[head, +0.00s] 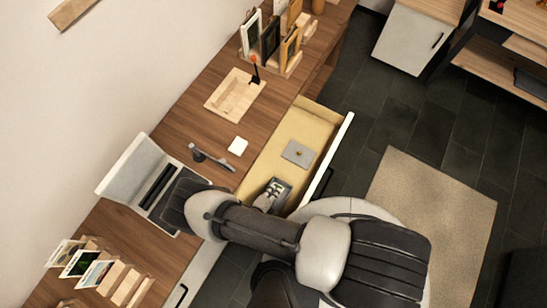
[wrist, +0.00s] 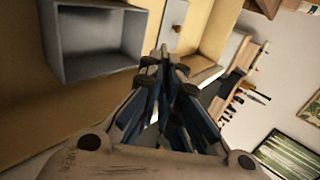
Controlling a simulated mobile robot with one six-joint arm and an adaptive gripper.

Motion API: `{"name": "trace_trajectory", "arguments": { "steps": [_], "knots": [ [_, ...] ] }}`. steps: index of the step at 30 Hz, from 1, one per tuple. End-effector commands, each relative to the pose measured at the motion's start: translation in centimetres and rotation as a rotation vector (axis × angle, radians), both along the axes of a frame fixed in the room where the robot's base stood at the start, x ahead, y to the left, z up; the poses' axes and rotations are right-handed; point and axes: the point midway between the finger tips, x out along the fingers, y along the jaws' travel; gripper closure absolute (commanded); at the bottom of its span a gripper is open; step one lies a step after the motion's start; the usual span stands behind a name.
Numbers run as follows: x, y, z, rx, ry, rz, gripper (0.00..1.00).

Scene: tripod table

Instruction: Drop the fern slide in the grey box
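The grey box (wrist: 100,42) stands open in the drawer, left of my fingers in the wrist view; the part of its inside that shows looks empty. In the head view the box (head: 282,184) is partly hidden by my gripper (head: 268,199), which is low over the drawer. In the wrist view my gripper's (wrist: 166,68) fingertips are close together, to the right of the box. Whether a thin slide is between them is unclear. Several picture slides stand in a wooden rack at the lower left, one of them dark green (head: 82,262). I cannot tell which is the fern slide.
The pale drawer (head: 322,119) is pulled out from the wooden desk (head: 205,120). A grey lid (head: 298,153) with a knob lies in it. A laptop (head: 140,168), a wooden tray (head: 234,96) and a rack of frames (head: 290,66) stand on the desk.

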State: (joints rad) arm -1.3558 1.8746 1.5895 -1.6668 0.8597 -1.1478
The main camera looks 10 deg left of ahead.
Motion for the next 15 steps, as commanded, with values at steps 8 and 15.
{"name": "trace_trajectory", "arguments": {
  "steps": [8,15],
  "knots": [
    [0.0,0.0,-2.4,0.0,0.0,0.0,1.0],
    [0.0,0.0,-4.7,0.0,0.0,0.0,1.0]
  ]
}}
